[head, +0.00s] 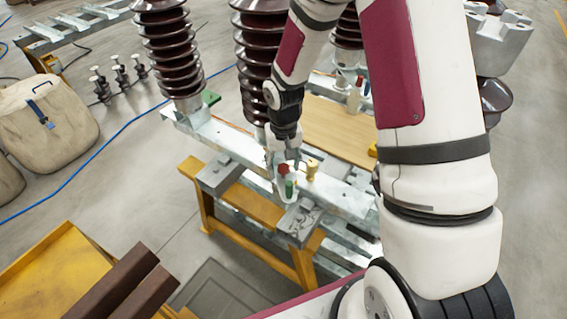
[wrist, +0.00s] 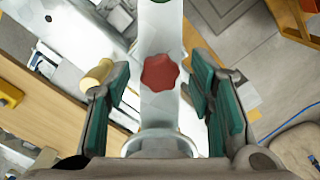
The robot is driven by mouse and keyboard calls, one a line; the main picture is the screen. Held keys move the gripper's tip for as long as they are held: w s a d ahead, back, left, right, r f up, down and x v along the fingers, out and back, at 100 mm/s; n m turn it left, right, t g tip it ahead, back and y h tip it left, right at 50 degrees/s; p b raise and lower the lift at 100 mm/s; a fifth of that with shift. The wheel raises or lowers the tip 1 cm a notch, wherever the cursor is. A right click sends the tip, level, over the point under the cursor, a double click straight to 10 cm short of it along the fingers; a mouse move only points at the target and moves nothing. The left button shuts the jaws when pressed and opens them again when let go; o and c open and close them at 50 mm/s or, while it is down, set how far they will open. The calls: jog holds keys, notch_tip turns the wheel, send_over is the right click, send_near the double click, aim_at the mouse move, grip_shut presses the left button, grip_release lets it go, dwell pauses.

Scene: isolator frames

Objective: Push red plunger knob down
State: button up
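The red plunger knob (wrist: 160,72) has a scalloped rim and sits above a pale metal beam in the wrist view. In the head view the red knob (head: 284,169) is small and partly hidden by my gripper. My gripper (wrist: 158,62) is open, with one teal-padded finger on each side of the knob. A gap shows between the knob and each finger in the wrist view. I cannot tell the height of the fingers above the knob. My gripper (head: 283,178) points down at the beam in the head view.
A yellow knob (head: 312,168) stands close to the red one; it also shows beside the left finger in the wrist view (wrist: 97,74). Brown ribbed insulators (head: 170,50) rise behind. A yellow stand (head: 250,205) supports the metal beams.

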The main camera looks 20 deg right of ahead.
notch_tip(320, 180, up, 12)
dwell(0.6)
jog(key=shift+r, duration=0.15)
dwell(0.3)
notch_tip(320, 180, up, 8)
jog(key=t, duration=0.1)
send_over(284, 167)
jog(key=s, duration=0.4)
jog(key=s+r+t, duration=0.2)
jog(key=s+r, duration=0.3)
jog(key=r, duration=0.2)
jog(key=s+r+n+t, duration=0.1)
jog(key=s+r, duration=0.4)
jog(key=s, duration=0.7)
jog(key=shift+s+r+n+t, duration=0.15)
jog(key=shift+r+n+t, duration=0.2)
jog(key=shift+t, duration=0.35)
